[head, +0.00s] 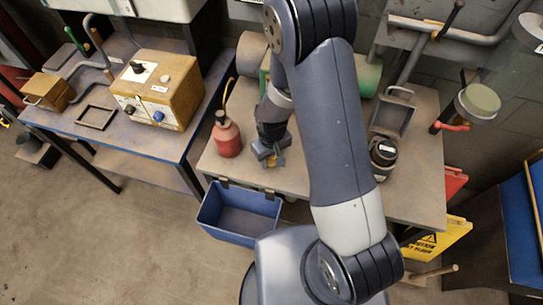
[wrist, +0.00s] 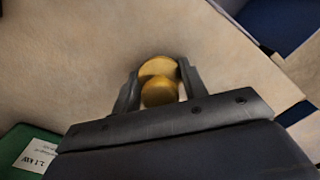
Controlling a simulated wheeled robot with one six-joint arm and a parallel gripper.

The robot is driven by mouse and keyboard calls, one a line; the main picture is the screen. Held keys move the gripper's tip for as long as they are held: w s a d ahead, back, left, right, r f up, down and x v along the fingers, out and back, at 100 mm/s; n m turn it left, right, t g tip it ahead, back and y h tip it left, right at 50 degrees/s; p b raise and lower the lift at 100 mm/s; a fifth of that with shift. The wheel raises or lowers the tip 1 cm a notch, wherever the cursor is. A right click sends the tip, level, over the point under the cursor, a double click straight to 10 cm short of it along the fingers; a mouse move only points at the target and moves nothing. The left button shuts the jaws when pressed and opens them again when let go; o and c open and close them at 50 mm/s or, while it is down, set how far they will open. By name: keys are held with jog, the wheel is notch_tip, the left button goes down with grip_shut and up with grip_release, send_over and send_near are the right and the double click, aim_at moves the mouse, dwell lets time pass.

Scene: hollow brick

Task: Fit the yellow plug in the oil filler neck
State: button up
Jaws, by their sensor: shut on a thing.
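My gripper (head: 268,155) is low over the middle workbench, left of my arm in the head view. In the wrist view my gripper (wrist: 159,80) is shut on the yellow plug (wrist: 160,92), which shows as two rounded yellow parts between the fingers. A small yellow patch of the plug (head: 270,163) shows under the gripper in the head view. A green machine (head: 367,76) stands at the back of the bench, mostly hidden by my arm. Its green body with a "2.1 kW" label (wrist: 38,158) shows in the wrist view. I cannot make out the oil filler neck.
A red oil can (head: 227,136) stands just left of my gripper. A dark jar (head: 383,153) and a grey metal tray (head: 393,113) are on the right of the bench (head: 425,155). A blue bin (head: 238,216) hangs at the front edge. Bare bench lies around the gripper.

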jog(key=o, duration=1)
jog(key=shift+r+p, duration=0.15)
jog(key=shift+p, duration=0.35)
jog(key=r, duration=0.3)
jog(key=r+b, duration=0.1)
jog(key=r, duration=0.3)
jog(key=r+b, duration=0.1)
jog(key=r, duration=0.2)
jog(key=shift+w+r, duration=0.25)
jog(key=f, duration=0.3)
jog(key=f+p, duration=0.1)
jog(key=f, duration=0.7)
jog(key=shift+s, duration=0.25)
jog(key=shift+r, duration=0.2)
